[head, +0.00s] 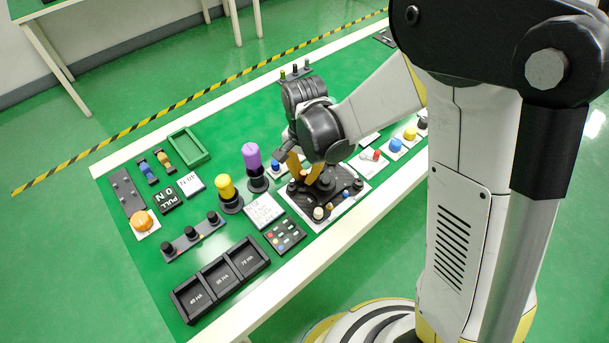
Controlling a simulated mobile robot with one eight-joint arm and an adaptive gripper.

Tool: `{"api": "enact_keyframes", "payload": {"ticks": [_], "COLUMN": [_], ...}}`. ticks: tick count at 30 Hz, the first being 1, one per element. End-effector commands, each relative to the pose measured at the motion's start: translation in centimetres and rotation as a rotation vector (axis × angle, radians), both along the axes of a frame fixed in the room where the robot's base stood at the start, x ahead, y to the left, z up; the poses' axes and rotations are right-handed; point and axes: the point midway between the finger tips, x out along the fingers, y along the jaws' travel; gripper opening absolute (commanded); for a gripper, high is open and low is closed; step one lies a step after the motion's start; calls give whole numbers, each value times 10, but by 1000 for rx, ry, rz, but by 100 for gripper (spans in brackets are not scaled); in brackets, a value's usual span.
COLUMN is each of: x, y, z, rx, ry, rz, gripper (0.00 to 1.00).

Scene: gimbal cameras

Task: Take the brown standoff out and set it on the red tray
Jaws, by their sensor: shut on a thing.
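My gripper (305,177) has orange fingers and points down at a black fixture (345,200) on a white plate, right of the middle of the green bench. The fingers are low over the fixture's left part. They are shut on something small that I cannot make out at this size. Several small coloured posts and dark knobs stand on the fixture, with a cream one (318,213) at the front. I cannot single out the brown standoff with certainty. No red tray can be made out; the one clear empty tray is green (188,148).
Near my gripper stand a purple knob (251,157) and a yellow knob (227,188) on black bases. Black labelled bins (220,277) line the front left edge. A blue button (396,145) is to the right. Bare green bench lies behind the fixture's row.

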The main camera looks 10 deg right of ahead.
Motion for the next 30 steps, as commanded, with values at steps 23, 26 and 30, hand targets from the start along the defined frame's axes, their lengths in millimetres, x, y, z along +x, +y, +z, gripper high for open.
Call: {"api": "enact_keyframes", "payload": {"ticks": [23, 26, 30], "x": [0, 0, 0], "y": [0, 0, 0], "z": [22, 25, 30], "rx": [0, 0, 0], "ry": [0, 0, 0], "rz": [-7, -7, -7], "gripper": [0, 0, 0]}}
